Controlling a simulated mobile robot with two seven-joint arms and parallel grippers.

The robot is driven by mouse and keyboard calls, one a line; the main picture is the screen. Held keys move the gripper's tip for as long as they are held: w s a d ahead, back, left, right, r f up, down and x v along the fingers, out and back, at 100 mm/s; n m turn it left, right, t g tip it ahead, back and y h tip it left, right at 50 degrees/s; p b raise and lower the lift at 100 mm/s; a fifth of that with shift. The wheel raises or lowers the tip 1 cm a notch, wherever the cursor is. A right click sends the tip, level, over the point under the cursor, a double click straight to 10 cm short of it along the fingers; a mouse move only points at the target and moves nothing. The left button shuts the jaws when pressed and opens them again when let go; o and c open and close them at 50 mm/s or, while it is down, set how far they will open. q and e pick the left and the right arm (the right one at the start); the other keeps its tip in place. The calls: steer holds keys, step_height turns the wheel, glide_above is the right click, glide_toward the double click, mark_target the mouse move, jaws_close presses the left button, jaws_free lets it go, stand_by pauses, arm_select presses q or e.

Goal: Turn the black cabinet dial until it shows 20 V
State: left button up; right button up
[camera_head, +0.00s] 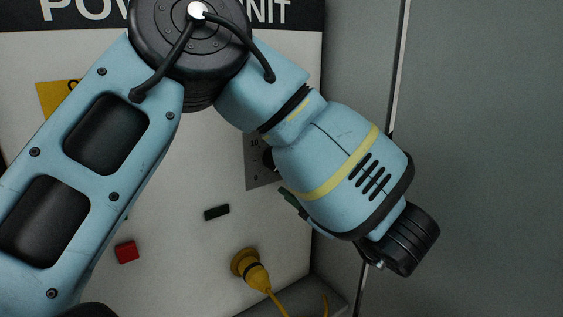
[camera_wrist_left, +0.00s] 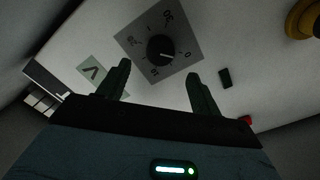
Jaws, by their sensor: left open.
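The black dial (camera_wrist_left: 160,48) sits on a grey square scale plate (camera_wrist_left: 188,42) marked 0, 10, 20 and 30. Its white pointer line aims at the 0 mark. In the head view the dial (camera_head: 268,158) and its plate (camera_head: 255,172) are mostly hidden behind my left arm. My left gripper (camera_wrist_left: 160,69) is open and empty. Its two dark green fingers are spread on either side of the dial's direction, and the dial shows beyond and between them. I cannot tell the exact gap. In the head view the left gripper (camera_head: 290,199) is mostly hidden. My right gripper is not in view.
The cabinet's white front (camera_head: 190,250) carries a dark green block (camera_head: 217,212), a red button (camera_head: 126,251) and a yellow plug with a cable (camera_head: 248,266). A yellow label (camera_head: 55,99) is at the left. Grey wall (camera_head: 480,130) is clear at the right.

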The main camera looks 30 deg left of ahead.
mark_target(280, 162)
arm_select(q)
steer(key=shift+x, duration=3.9)
steer(key=shift+f, duration=0.1)
steer(key=c, duration=1)
